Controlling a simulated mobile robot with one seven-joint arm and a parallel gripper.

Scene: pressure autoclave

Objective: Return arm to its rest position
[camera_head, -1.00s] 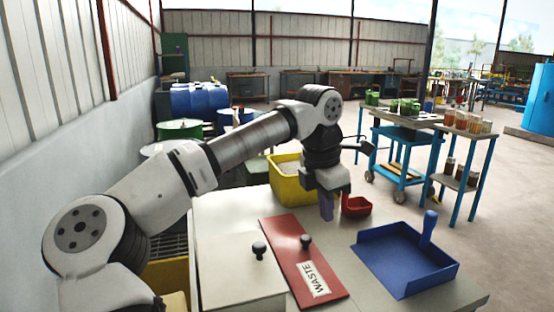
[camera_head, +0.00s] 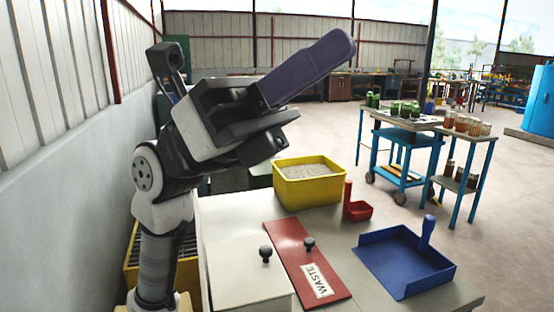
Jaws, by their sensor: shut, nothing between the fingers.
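My arm is folded up at the left of the head view, its links rising beside the table. My gripper (camera_head: 340,50) is raised high above the table, close to the camera, pointing up and to the right. Its purple fingers lie together with nothing between them. It touches nothing on the table and is well apart from the objects there.
The table (camera_head: 335,228) carries a yellow bin (camera_head: 308,189) of grainy material, a red scoop (camera_head: 358,209), a blue dustpan-like tray (camera_head: 400,262), a red WASTE lid (camera_head: 290,245) and a white lid (camera_head: 240,275). A blue cart (camera_head: 408,137) stands behind. A wall is close at left.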

